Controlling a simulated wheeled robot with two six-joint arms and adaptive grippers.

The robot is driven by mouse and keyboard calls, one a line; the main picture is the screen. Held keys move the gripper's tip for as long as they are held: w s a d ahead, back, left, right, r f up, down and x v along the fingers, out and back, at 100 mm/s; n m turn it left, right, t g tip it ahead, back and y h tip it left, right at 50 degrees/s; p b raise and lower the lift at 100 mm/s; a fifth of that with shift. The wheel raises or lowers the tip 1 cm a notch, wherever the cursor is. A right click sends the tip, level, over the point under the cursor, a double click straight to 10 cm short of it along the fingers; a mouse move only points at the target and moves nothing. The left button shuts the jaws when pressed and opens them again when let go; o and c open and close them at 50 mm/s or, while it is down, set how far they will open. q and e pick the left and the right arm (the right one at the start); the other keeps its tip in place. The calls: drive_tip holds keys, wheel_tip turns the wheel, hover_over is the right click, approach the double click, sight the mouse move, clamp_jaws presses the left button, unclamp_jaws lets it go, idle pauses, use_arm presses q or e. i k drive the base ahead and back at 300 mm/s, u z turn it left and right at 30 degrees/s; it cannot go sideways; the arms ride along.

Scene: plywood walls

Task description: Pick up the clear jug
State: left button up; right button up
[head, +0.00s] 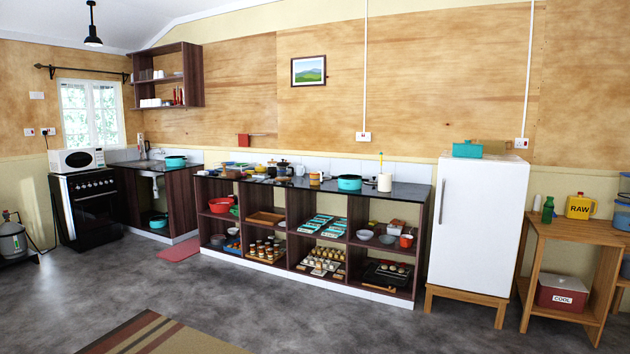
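I cannot make out a clear jug for certain in the head view. Many small items crowd the dark countertop (408,190), too small to tell apart at this distance. A bluish container (622,216) is cut off by the right edge on the wooden table, and I cannot tell what it is. Neither of my grippers is in view.
Open shelving under the counter holds bowls, trays and jars. A white fridge (477,230) stands right of it, then a wooden table (572,230) with a yellow RAW container (580,207). A stove (92,210) stands left. Grey floor (330,325) in front is clear, with a striped rug (160,336).

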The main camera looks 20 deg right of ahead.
sight(315, 175)
drive_tip(key=z, duration=0.5)
drive_tip(key=i, duration=0.75)
drive_tip(key=z, duration=1.3)
drive_tip(key=i, duration=1.25)
drive_tip(key=z, duration=0.5)
drive_tip(key=i, duration=1.8)
drive_tip(key=u, duration=0.9)
drive_tip(key=i, duration=1.2)
drive_tip(key=u, duration=0.85)
